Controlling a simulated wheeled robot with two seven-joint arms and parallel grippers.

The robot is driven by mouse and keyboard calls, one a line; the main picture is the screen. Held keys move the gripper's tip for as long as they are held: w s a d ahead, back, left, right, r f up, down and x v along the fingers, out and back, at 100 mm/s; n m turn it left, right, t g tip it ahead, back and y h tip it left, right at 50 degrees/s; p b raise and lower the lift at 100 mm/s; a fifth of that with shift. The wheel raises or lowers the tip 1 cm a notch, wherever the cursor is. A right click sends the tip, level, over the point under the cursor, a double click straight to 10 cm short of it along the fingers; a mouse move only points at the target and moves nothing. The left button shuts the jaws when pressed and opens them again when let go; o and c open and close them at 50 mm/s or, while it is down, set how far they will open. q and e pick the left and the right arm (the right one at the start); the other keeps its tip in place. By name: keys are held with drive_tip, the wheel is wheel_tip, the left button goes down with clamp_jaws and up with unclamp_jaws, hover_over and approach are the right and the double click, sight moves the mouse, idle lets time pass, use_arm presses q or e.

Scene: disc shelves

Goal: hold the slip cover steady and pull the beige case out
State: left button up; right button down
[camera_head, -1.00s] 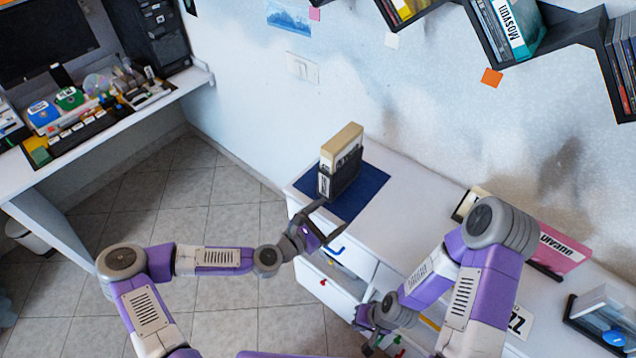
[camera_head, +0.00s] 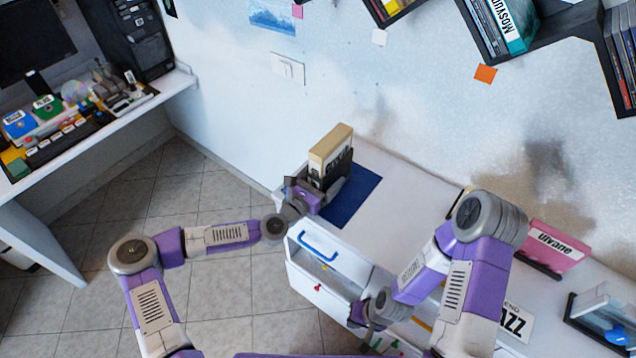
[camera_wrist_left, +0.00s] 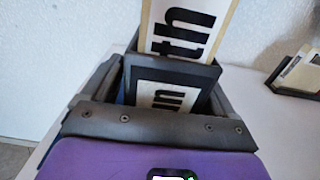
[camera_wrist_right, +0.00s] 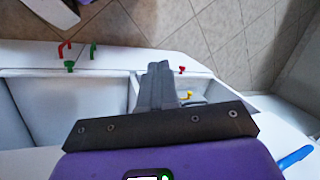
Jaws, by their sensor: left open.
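The beige case (camera_head: 331,146) stands upright in the dark slip cover (camera_head: 345,168), its upper part sticking out of the top. In the left wrist view, the case (camera_wrist_left: 185,28) with bold black lettering rises from the cover (camera_wrist_left: 172,72), which has a pale label. My left gripper (camera_wrist_left: 165,82) is open, with one finger on each side of the cover; I cannot tell whether they touch it. In the head view it is low at the cover's near side. My right gripper (camera_wrist_right: 160,80) is shut and empty, low over the cabinet's front, away from the case.
The cover stands on a blue mat (camera_head: 350,205) on a white cabinet top (camera_head: 410,195) against the wall. A pink case (camera_head: 556,246) stands farther right. Dark wall shelves (camera_head: 560,45) hang at upper right.

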use_arm(q)
drive_tip(key=c, duration=1.1)
